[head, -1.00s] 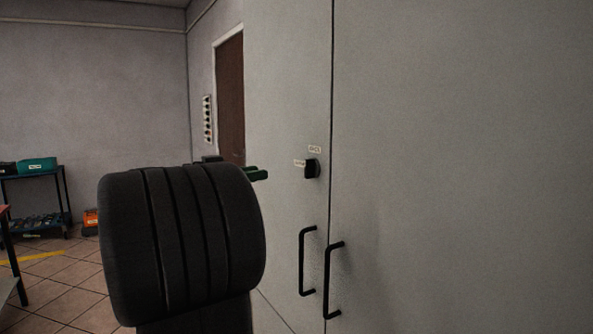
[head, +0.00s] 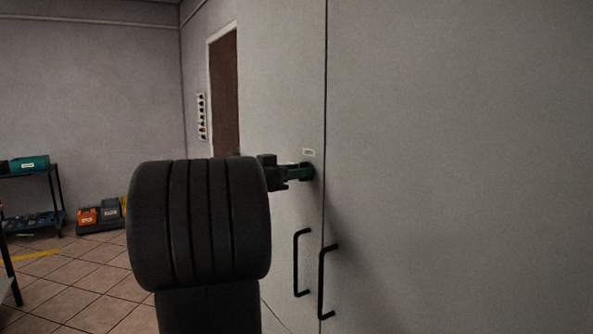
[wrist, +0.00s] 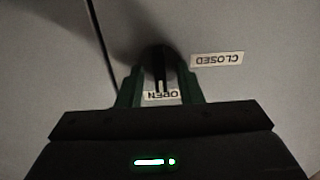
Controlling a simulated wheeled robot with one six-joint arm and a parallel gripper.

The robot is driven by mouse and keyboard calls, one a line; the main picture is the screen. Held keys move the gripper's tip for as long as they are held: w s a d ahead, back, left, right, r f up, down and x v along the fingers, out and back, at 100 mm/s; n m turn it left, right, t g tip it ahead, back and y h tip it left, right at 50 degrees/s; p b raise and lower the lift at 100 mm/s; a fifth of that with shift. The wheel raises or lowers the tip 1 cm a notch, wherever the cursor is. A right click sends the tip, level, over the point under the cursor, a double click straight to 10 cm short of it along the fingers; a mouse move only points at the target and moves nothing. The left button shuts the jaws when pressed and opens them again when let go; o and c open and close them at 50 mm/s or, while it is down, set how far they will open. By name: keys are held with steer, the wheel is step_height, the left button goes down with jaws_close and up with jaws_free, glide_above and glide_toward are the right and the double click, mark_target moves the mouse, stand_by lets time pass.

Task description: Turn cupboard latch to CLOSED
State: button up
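The cupboard latch, a dark knob, shows in the wrist view (wrist: 158,62) between the two green fingers of my gripper (wrist: 160,88). A light line on the knob points at the OPEN label (wrist: 160,95). The CLOSED label (wrist: 217,60) is to the right, upside down in this view. In the head view my gripper (head: 300,173) reaches the cupboard (head: 450,150) at the latch, and the fingers mostly hide the knob. The fingers stand on either side of the knob; a narrow gap seems to remain, so contact is not certain.
Two black door handles (head: 300,262) (head: 325,282) stick out below the latch. A brown door (head: 223,92) and a switch panel (head: 202,117) are on the wall behind.

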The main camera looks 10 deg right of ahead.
jaws_close()
steer(key=shift+f+n+b, duration=0.1)
steer(key=shift+n+b, duration=0.3)
steer(key=n, duration=1.7)
steer(key=shift+w+a+f, duration=0.1)
steer(key=shift+w+f, duration=0.05)
steer(key=shift+w, duration=0.1)
stand_by(0.4)
